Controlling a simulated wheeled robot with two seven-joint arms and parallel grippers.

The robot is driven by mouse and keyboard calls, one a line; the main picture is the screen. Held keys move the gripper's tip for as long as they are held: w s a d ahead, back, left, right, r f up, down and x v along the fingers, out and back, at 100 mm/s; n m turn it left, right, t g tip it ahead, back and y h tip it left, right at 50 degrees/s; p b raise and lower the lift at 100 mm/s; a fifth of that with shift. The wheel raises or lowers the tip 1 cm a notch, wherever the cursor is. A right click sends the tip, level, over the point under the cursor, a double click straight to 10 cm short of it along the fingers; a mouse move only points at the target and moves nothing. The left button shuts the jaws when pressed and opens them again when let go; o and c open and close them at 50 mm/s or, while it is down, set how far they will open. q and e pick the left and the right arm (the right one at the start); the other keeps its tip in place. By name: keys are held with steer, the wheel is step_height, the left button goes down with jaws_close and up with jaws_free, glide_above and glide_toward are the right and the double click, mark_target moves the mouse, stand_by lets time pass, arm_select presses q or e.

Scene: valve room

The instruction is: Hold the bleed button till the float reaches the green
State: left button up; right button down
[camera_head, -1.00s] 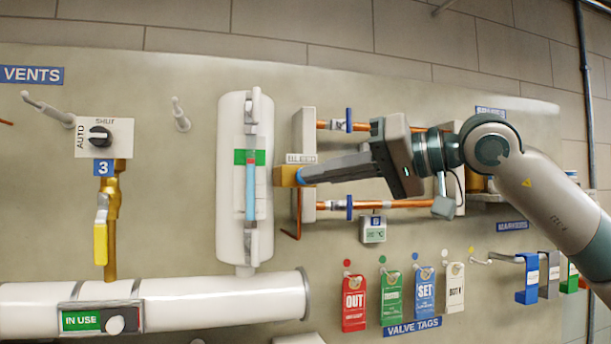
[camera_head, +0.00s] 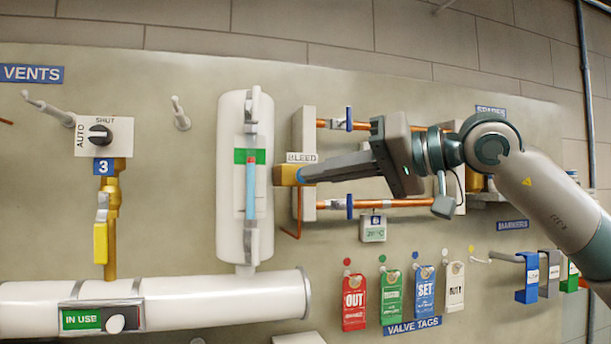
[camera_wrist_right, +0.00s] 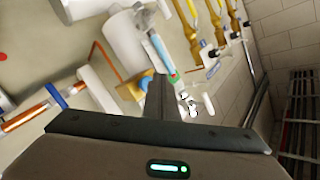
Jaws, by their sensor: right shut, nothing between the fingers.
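The bleed valve is a yellow-brass block (camera_head: 284,175) under a BLEED label (camera_head: 302,158) on the wall panel. My right gripper (camera_head: 304,175) is shut and empty, its tips against the right side of the block. A small blue part shows at the tips; the button's face is hidden there. Left of it stands a white level gauge (camera_head: 232,215) with a blue column (camera_head: 251,195). The small red float (camera_head: 252,160) tops the column, level with the lower part of the green band (camera_head: 240,156). The right wrist view shows the closed fingers (camera_wrist_right: 157,95) beside the gauge. My left gripper is not in view.
Copper pipes (camera_head: 400,203) with blue-handled fittings run behind my right arm. Several valve tags (camera_head: 354,302) hang below. A yellow-handled valve (camera_head: 101,240) and a large white pipe (camera_head: 220,300) are at left and bottom.

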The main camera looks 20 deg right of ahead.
steer(key=shift+w, duration=0.2)
stand_by(0.7)
steer(key=shift+w, duration=0.25)
steer(key=shift+w, duration=0.45)
stand_by(1.0)
steer(key=shift+s, duration=0.1)
stand_by(0.3)
steer(key=shift+s, duration=0.8)
steer(key=shift+b, duration=0.3)
